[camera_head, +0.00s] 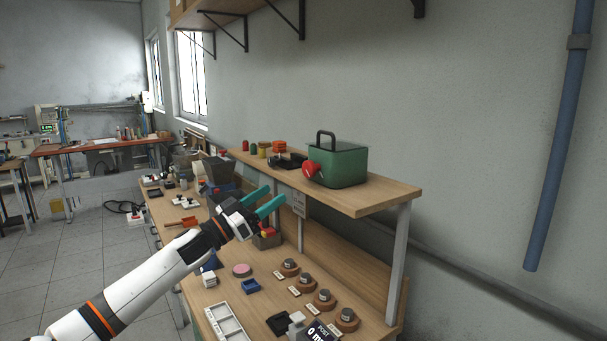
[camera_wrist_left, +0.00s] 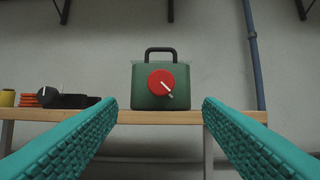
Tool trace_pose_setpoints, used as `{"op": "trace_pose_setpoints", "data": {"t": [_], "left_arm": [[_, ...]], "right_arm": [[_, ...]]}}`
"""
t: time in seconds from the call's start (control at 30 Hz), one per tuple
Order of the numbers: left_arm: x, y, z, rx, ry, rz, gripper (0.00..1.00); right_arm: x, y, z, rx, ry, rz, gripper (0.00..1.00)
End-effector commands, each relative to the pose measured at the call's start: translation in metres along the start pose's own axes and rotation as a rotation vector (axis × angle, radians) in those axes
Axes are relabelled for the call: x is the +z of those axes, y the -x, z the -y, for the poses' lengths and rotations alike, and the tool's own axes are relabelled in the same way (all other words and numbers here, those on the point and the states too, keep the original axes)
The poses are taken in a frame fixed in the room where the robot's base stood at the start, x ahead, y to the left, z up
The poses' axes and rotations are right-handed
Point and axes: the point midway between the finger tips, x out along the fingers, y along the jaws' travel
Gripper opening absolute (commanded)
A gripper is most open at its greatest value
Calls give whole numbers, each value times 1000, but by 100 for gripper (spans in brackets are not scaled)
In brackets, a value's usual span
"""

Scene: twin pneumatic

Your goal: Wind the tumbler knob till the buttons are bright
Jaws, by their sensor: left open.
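A green box with a black handle (camera_head: 345,163) stands on the raised shelf, and it also shows in the left wrist view (camera_wrist_left: 142,98). On its front is a round red knob (camera_head: 311,169). In the left wrist view the knob (camera_wrist_left: 160,78) faces me, its white mark pointing down and to the right. My left gripper (camera_head: 268,200) is open and empty, its teal fingers apart from the knob and short of it. In the left wrist view the knob lies between the two fingers. I cannot make out any lit buttons on the box. My right gripper is not in view.
The wooden shelf (camera_head: 385,194) also carries a black item (camera_head: 288,161) and several small coloured pieces left of the box. The bench below holds several round knobs, a white tray (camera_head: 226,322) and a pink disc (camera_head: 242,270). A blue pipe (camera_head: 560,130) runs down the wall.

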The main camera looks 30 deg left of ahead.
Motion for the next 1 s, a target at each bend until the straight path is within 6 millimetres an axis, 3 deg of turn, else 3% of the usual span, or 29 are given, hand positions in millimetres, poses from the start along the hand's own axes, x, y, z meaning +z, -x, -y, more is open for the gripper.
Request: {"op": "trace_pose_setpoints", "data": {"t": [0.6,1.0], "left_arm": [[3,-99,1,-2,-3,2,60],[0,-110,1,-3,-6,-1,60]], "right_arm": [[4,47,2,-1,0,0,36],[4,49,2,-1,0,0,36]]}}
